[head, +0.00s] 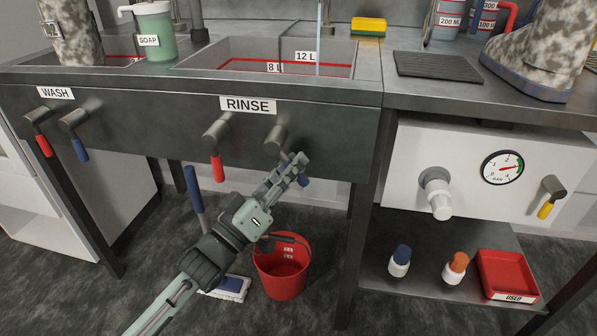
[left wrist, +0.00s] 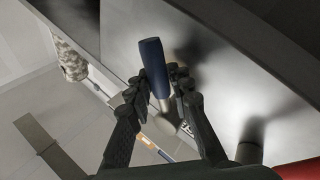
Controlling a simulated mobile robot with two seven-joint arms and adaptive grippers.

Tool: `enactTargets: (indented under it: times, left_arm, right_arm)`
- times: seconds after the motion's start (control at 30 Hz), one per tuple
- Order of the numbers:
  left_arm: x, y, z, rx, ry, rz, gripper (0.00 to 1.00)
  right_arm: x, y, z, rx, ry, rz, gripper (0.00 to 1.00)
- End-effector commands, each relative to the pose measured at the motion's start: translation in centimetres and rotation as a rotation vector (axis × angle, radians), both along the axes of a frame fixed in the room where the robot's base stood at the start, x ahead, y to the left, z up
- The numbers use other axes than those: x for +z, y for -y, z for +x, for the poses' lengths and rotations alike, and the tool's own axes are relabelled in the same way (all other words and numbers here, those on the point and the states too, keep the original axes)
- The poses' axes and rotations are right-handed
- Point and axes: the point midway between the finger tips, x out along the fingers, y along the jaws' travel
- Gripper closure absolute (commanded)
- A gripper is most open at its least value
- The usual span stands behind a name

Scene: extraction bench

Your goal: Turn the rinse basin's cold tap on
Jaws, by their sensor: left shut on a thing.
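The rinse basin's cold tap has a grey stem (head: 275,140) on the front panel, right of the RINSE label. Its blue lever (head: 304,181) shows behind my fingers, tilted down to the right, and stands between the fingertips in the left wrist view (left wrist: 153,66). My left gripper (head: 291,167) is shut on this lever. The fingers hide most of it in the head view. A thin pale blue stream (head: 318,52) falls from the spout into the rinse basin (head: 362,74). My right gripper is not in view.
The rinse basin's red lever (head: 217,169) hangs straight down left of my gripper. The wash taps' red lever (head: 43,146) and blue lever (head: 80,150) are farther left. A red bucket (head: 283,280) stands below. A dark table leg (head: 362,210) is to the right.

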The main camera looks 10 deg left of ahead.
Motion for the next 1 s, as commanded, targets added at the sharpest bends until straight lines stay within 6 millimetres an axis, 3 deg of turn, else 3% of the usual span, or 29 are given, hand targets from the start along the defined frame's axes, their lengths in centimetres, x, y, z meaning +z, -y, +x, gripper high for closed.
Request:
enactTargets:
  times: [0.6, 1.0]
  left_arm:
    - [2.4, 1.8, 0.0, -0.001, 0.001, -0.558, 1.0]
    - [3.4, 2.0, 0.0, -0.001, 0.003, -0.741, 1.0]
  right_arm:
    - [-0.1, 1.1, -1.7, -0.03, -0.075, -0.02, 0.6]
    - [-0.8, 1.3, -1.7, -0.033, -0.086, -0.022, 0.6]
